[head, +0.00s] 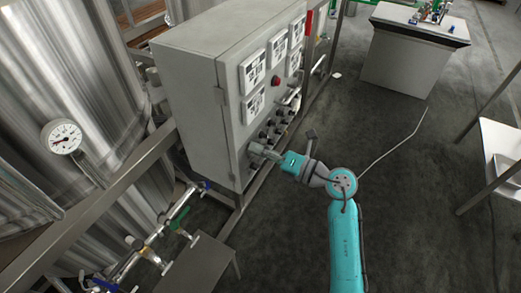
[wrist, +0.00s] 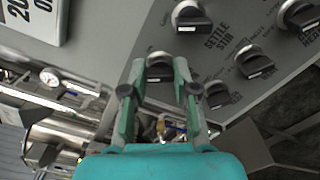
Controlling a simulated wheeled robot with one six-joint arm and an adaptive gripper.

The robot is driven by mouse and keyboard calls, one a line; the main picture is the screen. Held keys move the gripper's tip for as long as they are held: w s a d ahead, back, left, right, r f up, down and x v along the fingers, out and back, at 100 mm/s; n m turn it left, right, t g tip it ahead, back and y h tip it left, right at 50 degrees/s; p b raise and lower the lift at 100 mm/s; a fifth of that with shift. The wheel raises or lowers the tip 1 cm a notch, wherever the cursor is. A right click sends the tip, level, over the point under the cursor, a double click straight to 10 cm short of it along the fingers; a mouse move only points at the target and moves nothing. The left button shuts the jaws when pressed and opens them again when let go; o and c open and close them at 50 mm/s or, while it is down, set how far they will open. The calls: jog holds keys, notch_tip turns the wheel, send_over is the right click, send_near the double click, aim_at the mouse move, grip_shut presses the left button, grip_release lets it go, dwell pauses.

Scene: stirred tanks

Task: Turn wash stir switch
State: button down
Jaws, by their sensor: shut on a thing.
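My gripper (wrist: 159,75) is shut on a black rotary switch (wrist: 159,68) at the lower left of the control panel. One finger is on each side of the knob. The fingers hide the print around this switch, so I cannot read its name. In the head view, my gripper (head: 262,152) reaches the lower front of the grey control cabinet (head: 190,85). A similar switch (wrist: 190,17) sits above it in the wrist view, near the print "SETTLE STIR".
Other black switches (wrist: 254,63) stand close by on the right of the panel. Pipes with valves (head: 165,225) run below the cabinet at the left. Steel tanks (head: 75,75) stand at the left. The floor right of the cabinet is largely clear, with a cable (head: 395,145) on it.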

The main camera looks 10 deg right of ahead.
jog(key=shift+f, duration=0.1)
dwell(0.3)
jog(key=c, duration=0.9)
grip_release()
jog(key=v, duration=1.2)
jog(key=shift+s, duration=0.1)
